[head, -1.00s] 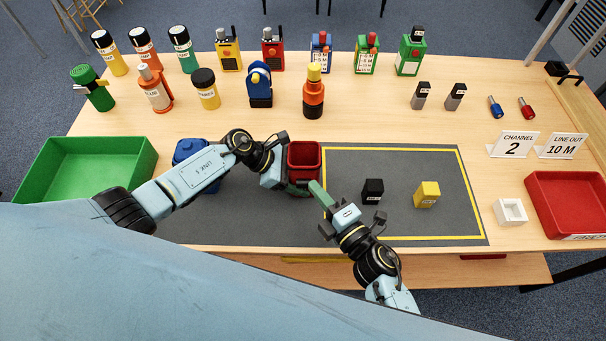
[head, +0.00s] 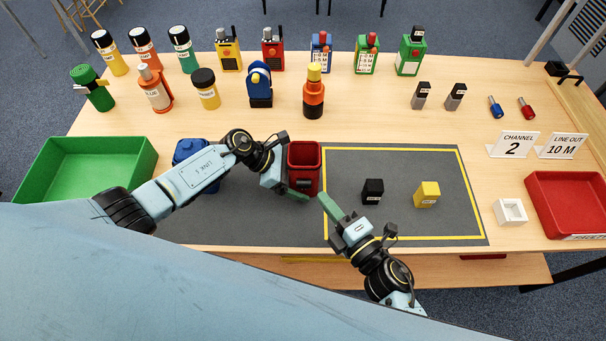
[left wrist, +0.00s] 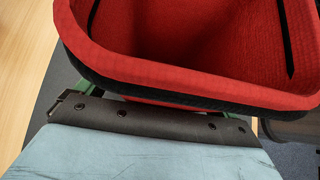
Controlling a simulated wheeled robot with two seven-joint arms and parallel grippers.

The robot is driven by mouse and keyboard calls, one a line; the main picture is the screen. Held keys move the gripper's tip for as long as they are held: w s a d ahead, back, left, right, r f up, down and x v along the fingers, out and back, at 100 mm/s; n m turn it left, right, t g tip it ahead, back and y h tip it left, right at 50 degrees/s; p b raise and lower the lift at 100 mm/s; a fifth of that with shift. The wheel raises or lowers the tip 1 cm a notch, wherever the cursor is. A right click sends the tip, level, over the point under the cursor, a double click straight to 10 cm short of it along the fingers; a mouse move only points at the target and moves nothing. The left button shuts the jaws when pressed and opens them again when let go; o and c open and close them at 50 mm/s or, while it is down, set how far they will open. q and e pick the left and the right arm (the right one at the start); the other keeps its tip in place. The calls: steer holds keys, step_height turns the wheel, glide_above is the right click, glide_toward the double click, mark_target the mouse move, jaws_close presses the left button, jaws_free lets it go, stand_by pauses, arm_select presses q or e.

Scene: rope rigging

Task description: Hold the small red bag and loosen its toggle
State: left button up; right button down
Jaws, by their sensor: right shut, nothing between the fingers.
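The small red bag (head: 305,153) stands upright on the grey mat, with its mouth open and its inside visible. In the left wrist view the red bag (left wrist: 190,82) fills the upper part, with a dark band under its rim. My left gripper (head: 297,191) is at the bag's near side. Its green fingers go down on either side of the bag below the rim, and their tips are hidden. My right gripper (head: 324,198) is shut and empty, just right of the bag's near corner and apart from it. I cannot make out the toggle.
A black block (head: 372,191) and a yellow block (head: 427,195) stand in the yellow-outlined area. A blue item (head: 186,150) is partly behind my left arm. A green tray (head: 140,165) is at left, a red tray (head: 565,200) at right. Bottles and devices line the back.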

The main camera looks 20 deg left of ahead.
mark_target(290, 172)
arm_select(q)
steer(key=shift+p+v, duration=0.85)
steer(key=shift+v, duration=0.8)
steer(key=shift+p+v, duration=1.1)
steer(key=shift+v, duration=1.75)
